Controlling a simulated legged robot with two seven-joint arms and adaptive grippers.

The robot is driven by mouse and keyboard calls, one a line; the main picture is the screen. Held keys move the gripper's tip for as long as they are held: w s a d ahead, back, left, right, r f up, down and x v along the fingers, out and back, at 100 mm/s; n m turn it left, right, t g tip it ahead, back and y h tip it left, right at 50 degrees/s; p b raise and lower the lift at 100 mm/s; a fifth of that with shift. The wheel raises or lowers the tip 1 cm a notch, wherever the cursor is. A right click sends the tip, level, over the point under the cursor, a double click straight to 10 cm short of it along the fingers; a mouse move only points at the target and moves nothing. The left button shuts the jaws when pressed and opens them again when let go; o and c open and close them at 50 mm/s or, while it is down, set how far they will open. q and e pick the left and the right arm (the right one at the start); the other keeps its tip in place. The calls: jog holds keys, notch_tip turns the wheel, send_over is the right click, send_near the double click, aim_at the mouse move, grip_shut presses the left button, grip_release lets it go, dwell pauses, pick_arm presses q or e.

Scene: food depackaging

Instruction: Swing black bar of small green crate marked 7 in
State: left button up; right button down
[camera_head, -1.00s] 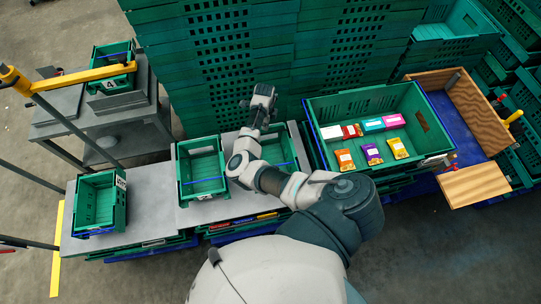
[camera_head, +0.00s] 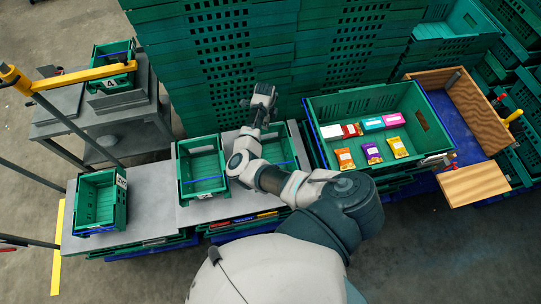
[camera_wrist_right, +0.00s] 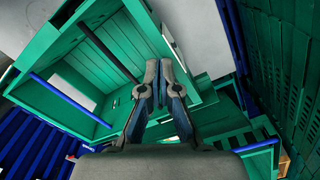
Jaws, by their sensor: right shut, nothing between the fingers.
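Two small green crates stand side by side on the grey table, the left one (camera_head: 203,196) in clear view and the right one (camera_head: 296,143) partly hidden by my right arm. No number 7 is readable on either. My right gripper (camera_head: 264,88) is beyond the far edge of the right one, shut and empty. In the right wrist view the gripper (camera_wrist_right: 161,68) is over the edge of a green crate. This crate has a black bar (camera_wrist_right: 108,52) to the left of the fingertips and a blue bar (camera_wrist_right: 70,101) further left. Whether the fingers touch the bar cannot be told. My left gripper is not in view.
A large green crate (camera_head: 335,165) with several colourful packets stands to the right. Another small crate (camera_head: 122,200) stands at the left table end, and one marked 4 (camera_head: 110,84) on the grey cart. Tall stacked green crates (camera_head: 220,60) rise close behind my gripper.

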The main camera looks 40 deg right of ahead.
notch_tip(320, 180, up, 8)
jog(key=p, duration=0.6)
jog(key=shift+w+d, duration=0.25)
jog(key=shift+w, duration=0.2)
jog(key=shift+f, duration=0.1)
